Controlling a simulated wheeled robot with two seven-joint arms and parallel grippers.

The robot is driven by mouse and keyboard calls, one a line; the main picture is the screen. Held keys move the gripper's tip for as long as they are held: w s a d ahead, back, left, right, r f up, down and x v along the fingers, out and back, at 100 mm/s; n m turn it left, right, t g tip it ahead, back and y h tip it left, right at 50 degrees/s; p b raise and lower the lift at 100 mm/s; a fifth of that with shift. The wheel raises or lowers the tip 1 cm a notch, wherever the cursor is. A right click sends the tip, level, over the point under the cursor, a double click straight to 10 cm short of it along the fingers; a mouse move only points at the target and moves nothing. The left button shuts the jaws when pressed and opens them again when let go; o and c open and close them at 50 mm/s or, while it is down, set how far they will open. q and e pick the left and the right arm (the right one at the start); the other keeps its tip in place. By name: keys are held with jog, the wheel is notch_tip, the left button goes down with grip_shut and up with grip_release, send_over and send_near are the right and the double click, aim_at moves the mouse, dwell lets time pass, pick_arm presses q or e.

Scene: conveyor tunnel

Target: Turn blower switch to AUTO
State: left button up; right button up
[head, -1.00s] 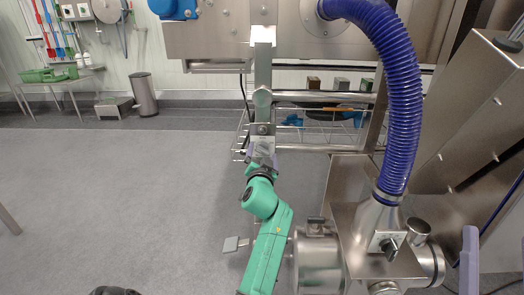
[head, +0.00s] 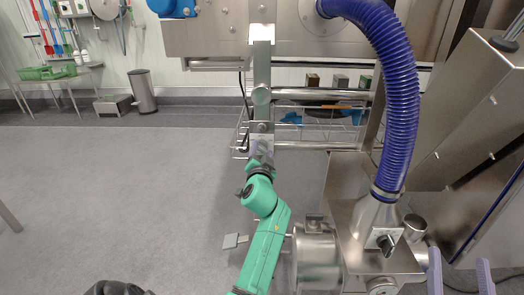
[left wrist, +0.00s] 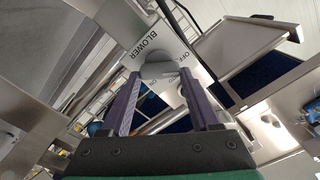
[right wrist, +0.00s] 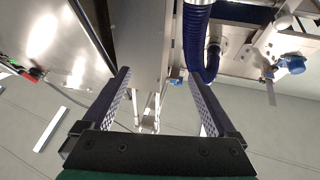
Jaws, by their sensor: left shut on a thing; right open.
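The blower switch panel (left wrist: 172,45) is a pale plate lettered BLOWER in the left wrist view, with smaller OFF lettering to the right. The grey switch knob (left wrist: 155,80) shows between my left fingers. My left gripper (left wrist: 160,85) is shut on this knob, and the fingers hide part of it and some lettering. In the head view my left gripper (head: 261,150) is at the lower end of the upright steel post, and the knob is too small to make out there. My right gripper (head: 460,270) is open and empty at the lower right; it also shows in the right wrist view (right wrist: 160,90).
A blue ribbed hose (head: 402,100) curves down to a steel hopper (head: 372,225) with a black knob (head: 386,243), right of my left arm. A wire rack (head: 315,125) stands behind the post. Open grey floor (head: 120,200) lies to the left.

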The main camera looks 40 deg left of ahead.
pick_arm(q)
jog(key=m+p, duration=0.1)
jog(key=m, duration=0.3)
jog(key=shift+p, duration=0.35)
jog(key=m+p, duration=0.1)
jog(key=m, duration=0.2)
jog(key=shift+f, duration=0.1)
jog(key=shift+d+f+m+p, duration=0.15)
jog(key=shift+m+p, duration=0.45)
jog(key=shift+m, duration=1)
pick_arm(e)
jog(key=s+a+f+g+h, duration=0.1)
jog(key=s+f+g, duration=0.4)
jog(key=f, duration=0.8)
jog(key=s+a+f+m+g+h, duration=0.1)
jog(key=s+f+g, duration=0.4)
jog(key=f, duration=0.8)
jog(key=shift+s+f, duration=0.4)
jog(key=shift+s, duration=1.05)
jog(key=shift+a, duration=0.1)
pick_arm(q)
jog(key=o, duration=1.4)
jog(key=shift+c, duration=0.2)
pick_arm(e)
jog(key=shift+r, duration=0.1)
